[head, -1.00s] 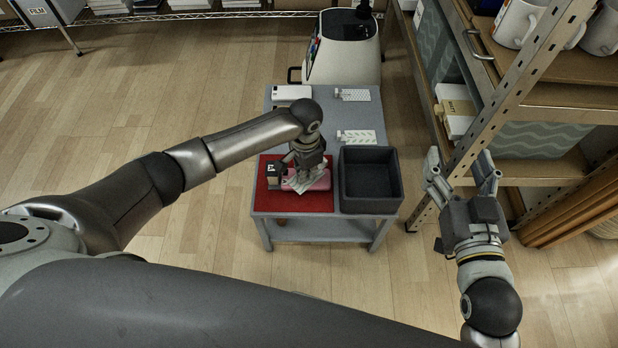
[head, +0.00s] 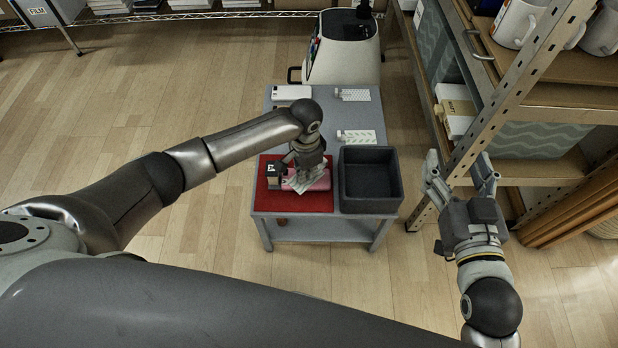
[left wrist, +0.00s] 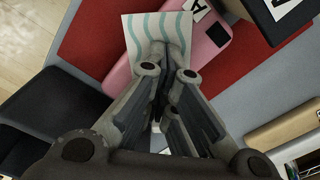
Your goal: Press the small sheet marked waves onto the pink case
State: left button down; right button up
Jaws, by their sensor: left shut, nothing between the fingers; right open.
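The pink case (head: 319,182) lies on the red mat (head: 318,203) on the grey table; it also shows in the left wrist view (left wrist: 212,44). The small pale sheet with teal waves (left wrist: 150,25) lies across the case, skewed and reaching past its edge. My left gripper (head: 302,181) is shut and empty, its fingertips (left wrist: 162,57) down at the sheet over the case. The fingers hide part of both, and I cannot tell how flat the sheet lies. My right gripper (head: 460,170) is open and empty, beside the shelf, away from the table.
A dark open bin (head: 371,206) stands right of the mat. A small black block with a white label (head: 273,172) stands at the mat's left. A metal-framed shelf (head: 515,95) is at right.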

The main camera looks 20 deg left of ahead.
pick_arm(q)
jog(key=shift+s+r+p, duration=0.1)
jog(key=shift+r+p, duration=0.1)
jog(key=shift+p, duration=0.15)
jog(key=shift+r+p, duration=0.7)
jog(key=shift+p, duration=0.05)
jog(key=shift+r+p, duration=0.3)
jog(key=shift+p, duration=0.05)
pick_arm(e)
jog(key=shift+s+d+f+g+h, duration=1.1)
jog(key=shift+s+d+f+g, duration=0.6)
jog(key=shift+s+f+g, duration=2.75)
pick_arm(q)
jog(key=shift+r+p, duration=0.25)
jog(key=shift+p, duration=0.05)
jog(key=shift+r+p, duration=0.9)
jog(key=shift+p, duration=0.05)
jog(key=shift+r+p, duration=0.6)
jog(key=shift+p, duration=0.1)
pick_arm(e)
jog(key=s+d+f+g+h, duration=0.1)
jog(key=s+d+f+g, duration=0.2)
jog(key=s, duration=0.4)
jog(key=shift+s+f+m+g, duration=0.25)
jog(key=shift+s+m+g, duration=0.05)
jog(key=shift+s+g, duration=0.15)
jog(key=shift+w, duration=0.1)
